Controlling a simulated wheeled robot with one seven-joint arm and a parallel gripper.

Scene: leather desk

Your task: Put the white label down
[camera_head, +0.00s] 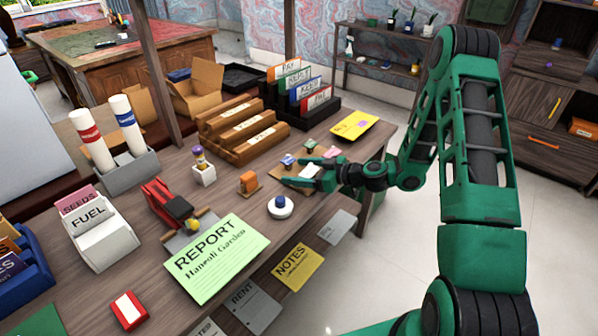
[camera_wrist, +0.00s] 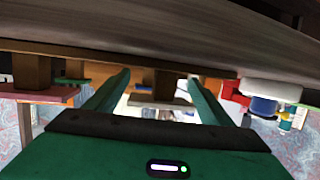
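The white label (camera_head: 309,170) is a small flat white piece beside my gripper, over the brown board on the desk in the head view. In the wrist view, which looks upside down, a pale flat piece (camera_wrist: 160,101) sits against a brown post between my fingers. It looks like the white label. My gripper (camera_head: 301,181) is low over the desk's right part, its fingers reaching left. The fingers (camera_wrist: 160,78) are spread, with a small gap seeming to show on each side of the pale piece. Contact is hard to judge.
A white round holder with a blue top (camera_head: 280,207) and an orange block (camera_head: 249,181) are to the left. A yellow card (camera_head: 354,125) lies behind, near the desk's right edge.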

